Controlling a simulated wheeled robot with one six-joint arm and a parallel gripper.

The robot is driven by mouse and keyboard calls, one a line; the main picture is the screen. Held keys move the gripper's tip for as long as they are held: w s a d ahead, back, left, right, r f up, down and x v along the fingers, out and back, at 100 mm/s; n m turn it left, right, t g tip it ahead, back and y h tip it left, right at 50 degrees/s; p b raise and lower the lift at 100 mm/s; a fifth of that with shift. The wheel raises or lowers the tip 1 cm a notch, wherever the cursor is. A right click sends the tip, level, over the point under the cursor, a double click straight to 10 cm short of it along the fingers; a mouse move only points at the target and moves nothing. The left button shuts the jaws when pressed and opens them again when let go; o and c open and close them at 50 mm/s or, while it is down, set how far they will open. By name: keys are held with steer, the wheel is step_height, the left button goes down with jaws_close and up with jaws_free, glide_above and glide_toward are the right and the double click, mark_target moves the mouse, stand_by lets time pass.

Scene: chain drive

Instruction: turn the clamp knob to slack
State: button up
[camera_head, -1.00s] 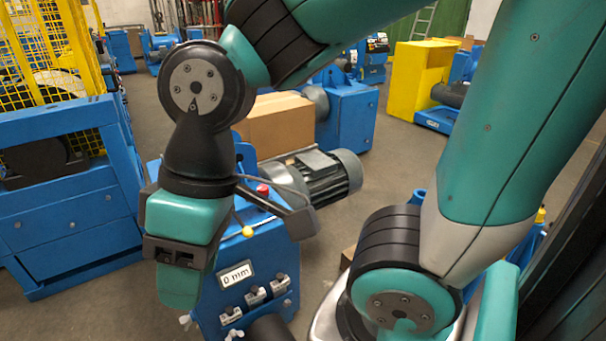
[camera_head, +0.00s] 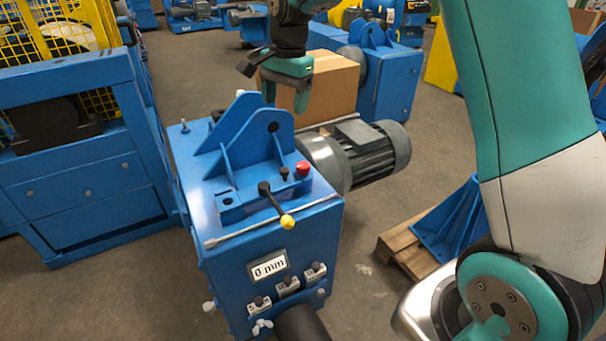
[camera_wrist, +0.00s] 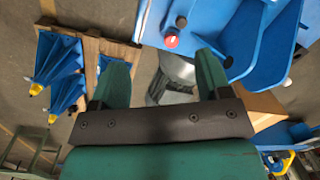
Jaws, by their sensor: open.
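The blue machine (camera_head: 315,225) stands in the middle of the head view, with a "0 mm" display (camera_head: 268,266) on its front. On its top are a lever with a yellow ball (camera_head: 287,221), a small black knob (camera_head: 284,172) and a red button (camera_head: 302,168). I cannot tell which is the clamp knob. My gripper (camera_head: 285,96) is open and empty, above and behind the upright blue brackets. In the wrist view its fingers (camera_wrist: 160,72) are apart, and the red button (camera_wrist: 171,41) shows beyond them.
A grey motor (camera_head: 372,152) sits right of the machine, with a cardboard box (camera_head: 330,85) behind it. A pallet (camera_head: 400,250) with blue brackets (camera_head: 450,225) lies at right. A blue frame with yellow mesh (camera_head: 75,190) stands close at left.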

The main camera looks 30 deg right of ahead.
mark_target(303, 164)
steer(key=w+d+f+m+b, duration=0.2)
steer(key=w+d+f+m, duration=0.7)
steer(key=f, duration=0.1)
steer(key=shift+h, duration=0.4)
step_height(303, 164, down, 17)
steer(key=shift+d+r, duration=0.1)
steer(key=shift+d, duration=0.05)
steer(key=c, duration=0.9)
steer(key=shift+c, duration=0.2)
